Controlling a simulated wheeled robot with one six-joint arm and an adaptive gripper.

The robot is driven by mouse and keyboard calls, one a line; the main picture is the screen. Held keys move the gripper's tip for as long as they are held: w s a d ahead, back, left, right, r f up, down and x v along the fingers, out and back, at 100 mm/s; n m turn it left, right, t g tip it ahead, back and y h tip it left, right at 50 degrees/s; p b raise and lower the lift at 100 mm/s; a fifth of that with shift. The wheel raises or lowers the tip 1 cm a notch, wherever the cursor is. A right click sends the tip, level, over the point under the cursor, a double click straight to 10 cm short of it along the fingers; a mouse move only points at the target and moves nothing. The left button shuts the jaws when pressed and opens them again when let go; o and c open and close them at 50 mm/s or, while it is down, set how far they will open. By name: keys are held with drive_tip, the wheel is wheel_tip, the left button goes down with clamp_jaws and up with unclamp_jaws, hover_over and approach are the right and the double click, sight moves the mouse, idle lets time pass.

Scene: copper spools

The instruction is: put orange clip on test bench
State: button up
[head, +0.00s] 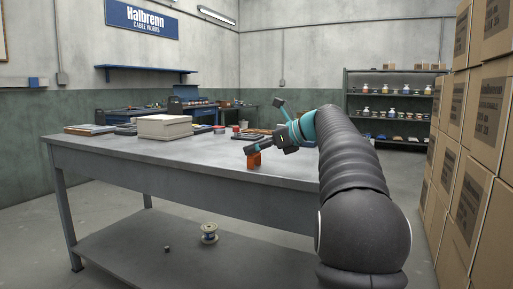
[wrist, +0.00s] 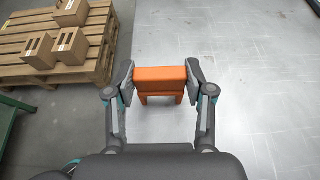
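The orange clip (wrist: 160,78) is a small block with two legs, held between both fingers of my gripper (wrist: 161,77) in the wrist view. The fingers press on its left and right sides. In the head view my gripper (head: 256,150) reaches over the grey workbench (head: 170,157), with the orange clip (head: 253,160) under its tip near the bench's right part. The clip is over or on the bench top; I cannot tell whether it touches. Which table is the test bench is not marked.
Stacked cartons (head: 470,140) rise at the right. Shelves (head: 392,105) stand behind. A pallet (wrist: 88,45) with small boxes shows in the wrist view. The bench's front middle is clear.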

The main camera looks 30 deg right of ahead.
drive_tip(key=o, duration=0.4)
drive_tip(key=shift+r, duration=0.2)
drive_tip(key=p+v, duration=0.2)
drive_tip(key=v, duration=1)
drive_tip(key=shift+a, duration=0.1)
